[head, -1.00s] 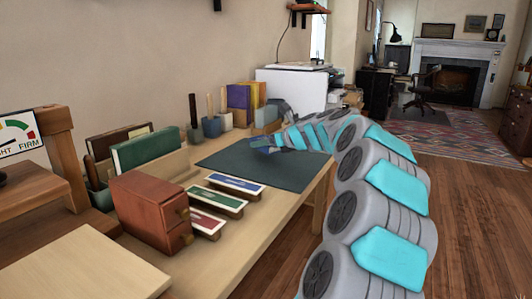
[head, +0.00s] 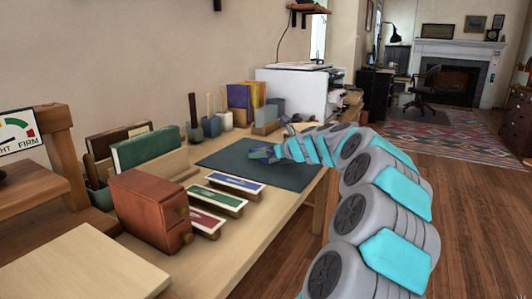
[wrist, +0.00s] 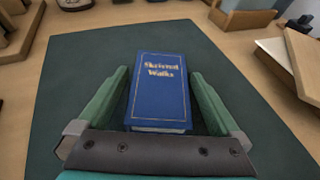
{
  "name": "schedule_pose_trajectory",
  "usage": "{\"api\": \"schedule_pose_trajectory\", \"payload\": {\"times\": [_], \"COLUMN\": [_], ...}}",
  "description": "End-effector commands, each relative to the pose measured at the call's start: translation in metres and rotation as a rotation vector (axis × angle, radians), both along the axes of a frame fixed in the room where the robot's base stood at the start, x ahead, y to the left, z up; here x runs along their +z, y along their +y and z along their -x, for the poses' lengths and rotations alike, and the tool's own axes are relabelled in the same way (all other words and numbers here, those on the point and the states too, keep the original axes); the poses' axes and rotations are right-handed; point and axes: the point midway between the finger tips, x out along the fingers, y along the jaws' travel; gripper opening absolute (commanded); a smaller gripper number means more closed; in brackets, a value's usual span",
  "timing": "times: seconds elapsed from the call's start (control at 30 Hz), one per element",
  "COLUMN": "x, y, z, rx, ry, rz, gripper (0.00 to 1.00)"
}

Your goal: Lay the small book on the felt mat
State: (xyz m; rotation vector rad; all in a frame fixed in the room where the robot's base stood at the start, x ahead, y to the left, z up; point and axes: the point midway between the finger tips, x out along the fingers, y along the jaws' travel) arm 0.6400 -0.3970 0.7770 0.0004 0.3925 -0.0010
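The small book is blue with gold lettering and shows in the middle of the wrist view (wrist: 160,88). It appears to lie flat on the dark green felt mat (head: 228,157), which also fills much of the wrist view (wrist: 70,90). My gripper (wrist: 160,75) has its green fingers on either side of the book. Narrow gaps show between the fingers and the book's edges, so the gripper looks open around it. In the head view my gripper (head: 263,152) is low over the mat, and the book is too small to make out clearly.
A red-brown drawer box (head: 150,212) and several book-like blocks on stands line the mat's near left side. A green book (head: 148,147) stands in a rack. A white printer (head: 292,92) is behind the mat. The mat's right part is clear.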

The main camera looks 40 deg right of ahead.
Motion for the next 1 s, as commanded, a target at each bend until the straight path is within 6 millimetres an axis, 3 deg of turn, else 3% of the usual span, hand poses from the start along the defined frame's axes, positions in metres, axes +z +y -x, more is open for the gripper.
{"api": "schedule_pose_trajectory", "payload": {"times": [0.33, 0.8, 1.0], "x": [0.006, 0.041, 0.047], "y": [0.000, -0.001, 0.000], "z": [0.006, 0.088, 0.107], "rx": [0.000, -0.004, 0.000], "ry": [0.000, -0.003, 0.000], "rz": [0.001, 0.002, 0.000], "gripper": [1.00, 1.00, 1.00]}}
